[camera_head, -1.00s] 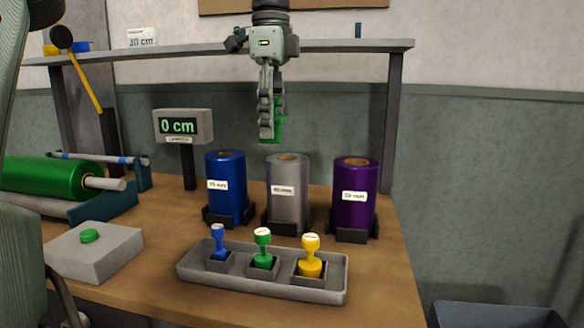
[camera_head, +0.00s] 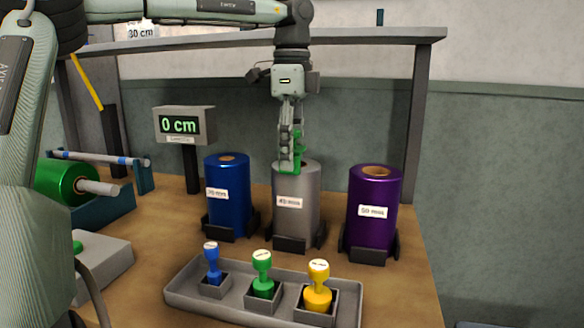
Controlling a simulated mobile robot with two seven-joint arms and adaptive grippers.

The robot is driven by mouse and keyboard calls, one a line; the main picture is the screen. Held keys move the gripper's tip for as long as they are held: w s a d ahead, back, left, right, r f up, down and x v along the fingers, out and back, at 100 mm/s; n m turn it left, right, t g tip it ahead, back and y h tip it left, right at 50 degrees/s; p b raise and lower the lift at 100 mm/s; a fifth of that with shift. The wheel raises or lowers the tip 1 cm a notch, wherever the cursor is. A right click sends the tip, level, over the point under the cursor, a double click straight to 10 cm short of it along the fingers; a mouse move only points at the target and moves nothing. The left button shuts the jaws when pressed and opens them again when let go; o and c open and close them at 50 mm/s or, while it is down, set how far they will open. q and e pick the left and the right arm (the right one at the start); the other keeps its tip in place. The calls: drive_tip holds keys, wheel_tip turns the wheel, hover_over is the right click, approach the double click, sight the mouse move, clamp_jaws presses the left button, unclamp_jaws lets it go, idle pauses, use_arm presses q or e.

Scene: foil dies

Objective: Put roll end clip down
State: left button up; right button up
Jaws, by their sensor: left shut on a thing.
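My left gripper (camera_head: 288,166), its arm coming in from the left and over the top, points down and is shut on the green roll end clip (camera_head: 299,150). The fingers partly hide the clip. Fingertips and clip overlap the top of the silver roll (camera_head: 292,215) in the picture; I cannot tell whether they touch it. The silver roll stands upright in a dark holder between the blue roll (camera_head: 228,215) and the purple roll (camera_head: 372,235). My right gripper is not in view.
A grey tray (camera_head: 190,293) with blue, green and yellow stamp-like pieces stands in front. A display reading 0 cm (camera_head: 180,125) is behind left. A green roll (camera_head: 62,182) lies in a stand at left. A shelf (camera_head: 350,39) spans above.

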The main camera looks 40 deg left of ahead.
use_arm(q)
wheel_tip(320, 180, down, 3)
drive_tip(key=shift+r, duration=0.2)
drive_tip(key=shift+f, duration=0.4)
drive_tip(key=o, duration=0.9)
drive_tip(key=shift+c, duration=0.2)
drive_tip(key=shift+r, duration=0.2)
wheel_tip(320, 180, up, 3)
drive_tip(key=shift+f, duration=0.1)
wheel_tip(320, 180, up, 8)
drive_tip(key=shift+r, duration=0.55)
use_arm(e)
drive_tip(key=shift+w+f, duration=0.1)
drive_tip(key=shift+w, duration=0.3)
